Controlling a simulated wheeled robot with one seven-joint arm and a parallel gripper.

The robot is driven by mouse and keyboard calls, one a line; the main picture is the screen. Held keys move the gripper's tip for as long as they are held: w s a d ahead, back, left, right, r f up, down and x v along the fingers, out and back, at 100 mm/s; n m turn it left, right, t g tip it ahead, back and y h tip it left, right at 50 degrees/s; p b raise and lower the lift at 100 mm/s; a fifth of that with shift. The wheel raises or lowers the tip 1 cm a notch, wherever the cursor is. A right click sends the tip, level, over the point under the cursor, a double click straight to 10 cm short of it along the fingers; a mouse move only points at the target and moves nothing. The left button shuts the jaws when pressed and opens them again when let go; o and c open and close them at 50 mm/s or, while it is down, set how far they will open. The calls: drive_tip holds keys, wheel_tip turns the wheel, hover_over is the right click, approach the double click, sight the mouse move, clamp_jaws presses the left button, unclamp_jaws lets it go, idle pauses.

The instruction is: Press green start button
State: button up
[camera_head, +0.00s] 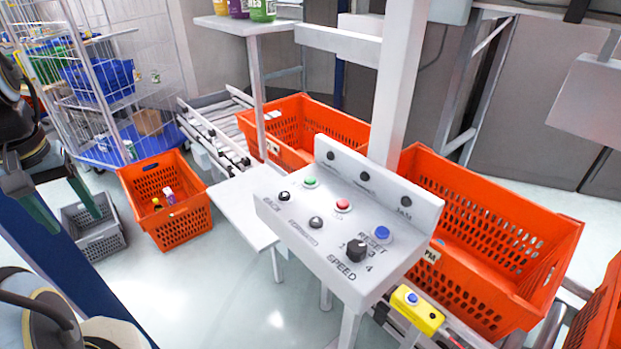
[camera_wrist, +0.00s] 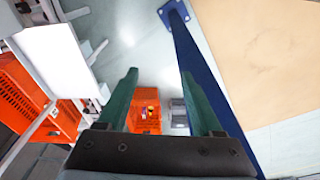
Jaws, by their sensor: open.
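The green start button (camera_head: 310,182) sits on the top left of the white control panel (camera_head: 290,222) in the head view. A red button (camera_head: 343,205) and a blue reset button (camera_head: 381,233) lie to its right in the same row. My gripper (camera_head: 66,212) is at the left of the head view, well apart from the panel. In the wrist view my gripper (camera_wrist: 165,100) shows two green fingers spread apart with nothing between them. The green button cannot be made out in the wrist view.
Orange totes stand behind the panel (camera_head: 500,245) and on the floor to its left (camera_head: 165,228). A grey crate (camera_head: 92,240) is beside the floor tote. A yellow box with a blue button (camera_head: 417,310) is below the panel. A blue post (camera_wrist: 190,60) stands near my gripper.

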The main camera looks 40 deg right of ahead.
clamp_jaws()
idle(0.3)
idle(1.0)
